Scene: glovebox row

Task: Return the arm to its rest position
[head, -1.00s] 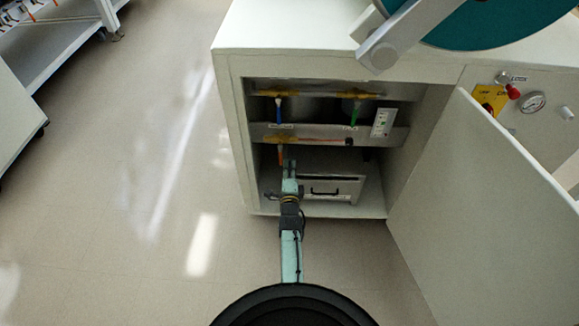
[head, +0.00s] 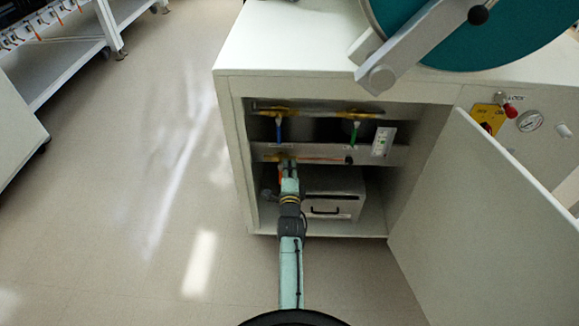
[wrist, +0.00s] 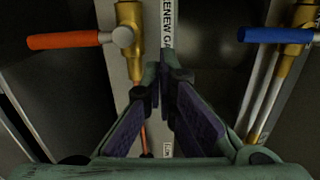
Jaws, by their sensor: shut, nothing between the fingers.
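My arm (head: 291,262) reaches from the bottom middle of the head view into an open cabinet under a bench. My gripper (head: 288,163) is in front of the orange-handled valve (head: 281,173) and partly hides it. In the wrist view my gripper (wrist: 164,70) has its fingertips together with nothing between them. There the orange handle (wrist: 62,40) lies to the left of the fingers and a blue handle (wrist: 272,34) to the right, both apart from them.
The cabinet (head: 228,150) also holds a green-handled valve (head: 356,132) and a box with a black handle (head: 332,203). Its open door (head: 480,230) stands to the right. The floor (head: 120,200) to the left is clear.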

